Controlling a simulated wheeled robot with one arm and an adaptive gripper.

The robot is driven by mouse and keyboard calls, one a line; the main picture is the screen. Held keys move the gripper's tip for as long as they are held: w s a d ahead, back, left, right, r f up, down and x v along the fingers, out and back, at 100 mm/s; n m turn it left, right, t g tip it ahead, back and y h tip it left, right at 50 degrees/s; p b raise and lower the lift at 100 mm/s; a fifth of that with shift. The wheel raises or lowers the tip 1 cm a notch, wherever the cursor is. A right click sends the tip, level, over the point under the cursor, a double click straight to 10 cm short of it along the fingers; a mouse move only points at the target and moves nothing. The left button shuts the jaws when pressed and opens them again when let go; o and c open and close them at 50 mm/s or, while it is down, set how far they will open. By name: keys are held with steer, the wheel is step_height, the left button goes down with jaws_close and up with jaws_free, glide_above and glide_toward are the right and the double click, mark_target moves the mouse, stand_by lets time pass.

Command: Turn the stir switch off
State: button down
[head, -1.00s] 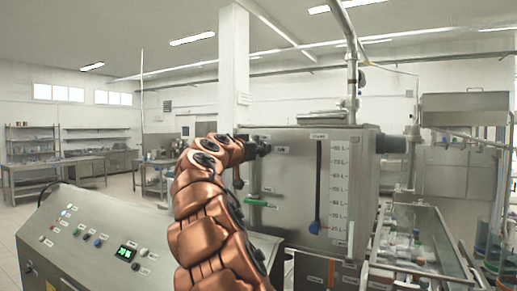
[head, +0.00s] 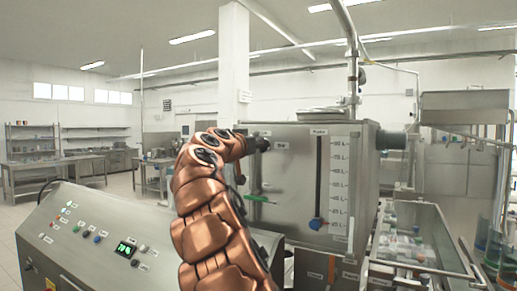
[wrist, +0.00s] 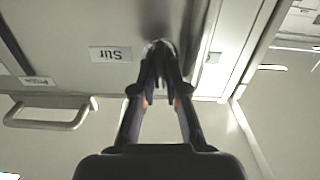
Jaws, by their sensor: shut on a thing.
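A label reading "Stir" (wrist: 110,54), upside down in the wrist view, is on the steel face of the tank (head: 300,185). My gripper (wrist: 160,62) is shut on the stir switch (wrist: 158,44) just beside this label. The fingers cover most of the switch, so its on or off position cannot be told. In the head view my gripper (head: 262,145) is at the upper left of the tank face, largely hidden behind my copper arm.
A green-handled lever (head: 260,198) sits lower on the tank. A metal handle (wrist: 50,114) shows in the wrist view. A control console (head: 100,240) stands at the left.

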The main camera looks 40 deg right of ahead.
steer(key=n+p, duration=0.3)
steer(key=n, duration=0.5)
steer(key=n+p, duration=0.3)
steer(key=n, duration=0.6)
steer(key=shift+w+a+f, duration=0.1)
steer(key=shift+w+f, duration=0.05)
steer(key=shift+w, duration=0.05)
stand_by(0.3)
steer(key=c, duration=1.2)
jaws_free()
steer(key=v, duration=1.2)
